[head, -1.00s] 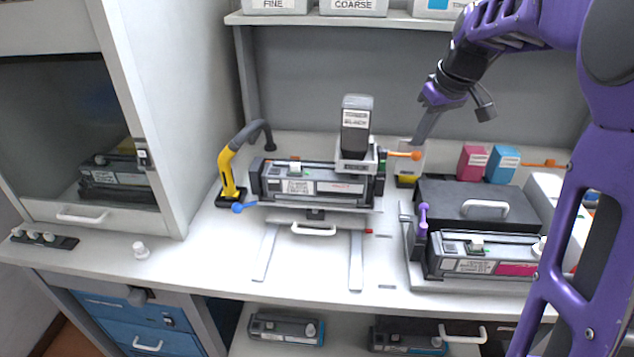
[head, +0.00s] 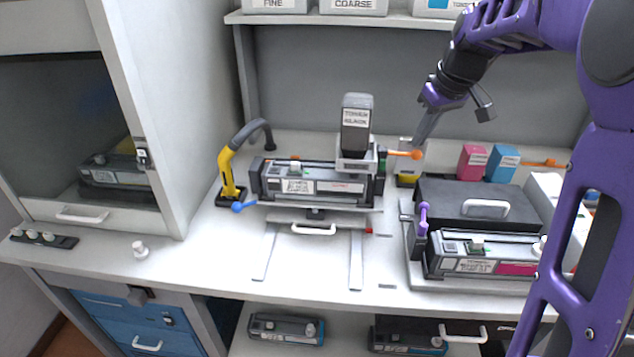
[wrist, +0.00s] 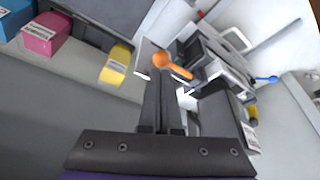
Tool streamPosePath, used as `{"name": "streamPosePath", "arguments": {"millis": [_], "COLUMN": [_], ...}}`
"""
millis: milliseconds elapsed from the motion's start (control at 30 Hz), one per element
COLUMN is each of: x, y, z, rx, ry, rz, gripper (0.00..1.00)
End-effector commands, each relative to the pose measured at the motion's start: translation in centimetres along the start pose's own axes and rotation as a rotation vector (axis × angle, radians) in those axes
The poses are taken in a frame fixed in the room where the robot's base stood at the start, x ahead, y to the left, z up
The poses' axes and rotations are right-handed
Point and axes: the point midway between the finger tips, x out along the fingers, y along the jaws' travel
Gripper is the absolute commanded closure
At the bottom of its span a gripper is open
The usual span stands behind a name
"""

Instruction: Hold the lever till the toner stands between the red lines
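A dark toner bottle (head: 355,128) stands upside down on a grey filling holder over a black cartridge (head: 315,186) in the middle of the bench. An orange-knobbed lever (head: 417,154) sticks out to the right of the holder; its knob also shows in the wrist view (wrist: 164,61). My gripper (head: 418,140) points down at the knob, its tips right by it; I cannot tell if they touch. In the wrist view my two fingers (wrist: 161,82) lie side by side, shut with nothing between them. The toner level and the red lines are too small to make out.
A yellow-and-black hose arm (head: 228,170) stands left of the cartridge. A second cartridge (head: 480,255) and a dark handled case (head: 470,205) are at the right. Magenta (head: 472,163) and cyan (head: 502,164) boxes stand behind. The bench front is mostly clear.

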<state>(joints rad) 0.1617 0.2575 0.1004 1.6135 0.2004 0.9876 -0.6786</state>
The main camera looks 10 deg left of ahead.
Motion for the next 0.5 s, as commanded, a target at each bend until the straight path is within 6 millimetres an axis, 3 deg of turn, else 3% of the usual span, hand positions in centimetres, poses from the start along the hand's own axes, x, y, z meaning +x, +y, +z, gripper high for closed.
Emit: {"name": "streamPosePath", "arguments": {"millis": [500], "x": [1.6], "y": [0.0], "z": [0.6], "rx": [0.0], "ry": [0.0], "rz": [-0.001], "gripper": [1.0]}}
